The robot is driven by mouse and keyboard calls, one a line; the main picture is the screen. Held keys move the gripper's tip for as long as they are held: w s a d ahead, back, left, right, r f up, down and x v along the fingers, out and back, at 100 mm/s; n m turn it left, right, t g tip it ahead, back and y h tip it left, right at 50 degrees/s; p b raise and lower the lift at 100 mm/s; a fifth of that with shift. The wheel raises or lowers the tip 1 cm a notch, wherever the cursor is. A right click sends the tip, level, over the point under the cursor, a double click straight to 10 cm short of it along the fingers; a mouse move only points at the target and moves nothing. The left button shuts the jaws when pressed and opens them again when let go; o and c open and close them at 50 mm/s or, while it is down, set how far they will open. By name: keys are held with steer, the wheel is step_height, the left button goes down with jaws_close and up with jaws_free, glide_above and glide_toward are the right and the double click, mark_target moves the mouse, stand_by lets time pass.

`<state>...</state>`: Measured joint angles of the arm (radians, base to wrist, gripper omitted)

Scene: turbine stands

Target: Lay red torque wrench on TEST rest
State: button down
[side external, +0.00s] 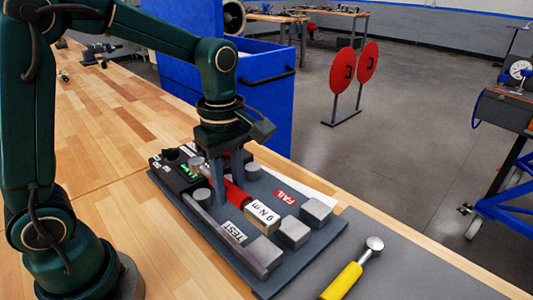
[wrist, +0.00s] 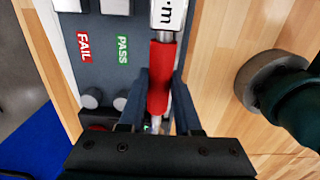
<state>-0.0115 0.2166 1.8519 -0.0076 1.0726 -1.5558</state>
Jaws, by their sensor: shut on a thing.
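The red torque wrench (side external: 237,196) has a red grip and a white block reading "9 N m" (side external: 262,217). My gripper (side external: 226,186) is shut on its red grip, which also shows in the wrist view (wrist: 161,60) between the two fingers (wrist: 160,82). The wrench lies about level over the grey board (side external: 190,206), near the TEST label (side external: 233,232). I cannot tell whether it touches the rest. The TEST block (side external: 263,257) and post (side external: 202,196) stand on the board. In the wrist view the TEST label is not visible.
The FAIL label (side external: 285,197) and PASS label (wrist: 123,49) mark the other rests, with grey blocks (side external: 317,211) and posts (wrist: 90,99). A black box (side external: 178,172) with green lights stands at the board's far end. A yellow-handled tool (side external: 345,280) lies on a grey mat.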

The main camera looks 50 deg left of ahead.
steer(key=shift+r, duration=0.3)
glide_above(233, 232)
steer(key=shift+w+f, duration=0.1)
steer(key=shift+f, duration=2.2)
steer(key=shift+f, duration=1.05)
steer(key=shift+f, duration=0.2)
steer(key=shift+f, duration=0.25)
steer(key=c, duration=0.5)
jaws_free()
steer(key=shift+o, duration=0.7)
steer(key=shift+r, duration=0.1)
